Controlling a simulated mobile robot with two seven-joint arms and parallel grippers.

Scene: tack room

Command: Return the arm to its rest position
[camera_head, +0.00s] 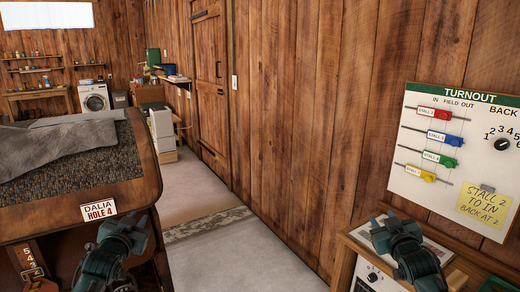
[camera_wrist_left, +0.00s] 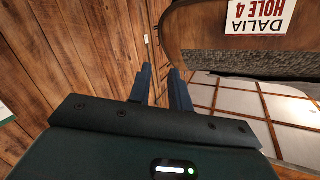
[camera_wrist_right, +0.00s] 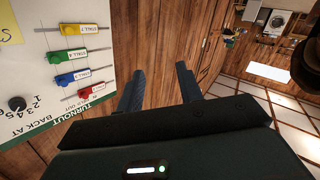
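My right gripper (camera_head: 391,224) is at the lower right of the head view, over the wooden bench and below the turnout board. In the right wrist view its fingers (camera_wrist_right: 160,72) are wider apart and empty. Neither gripper appears to touch anything, though the right gripper's exact distance from the bench is unclear.
The turnout board (camera_head: 415,185) with colored sliders and a dial hangs at the right, above the bench (camera_head: 342,262). A washing machine (camera_head: 94,98) stands far back.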

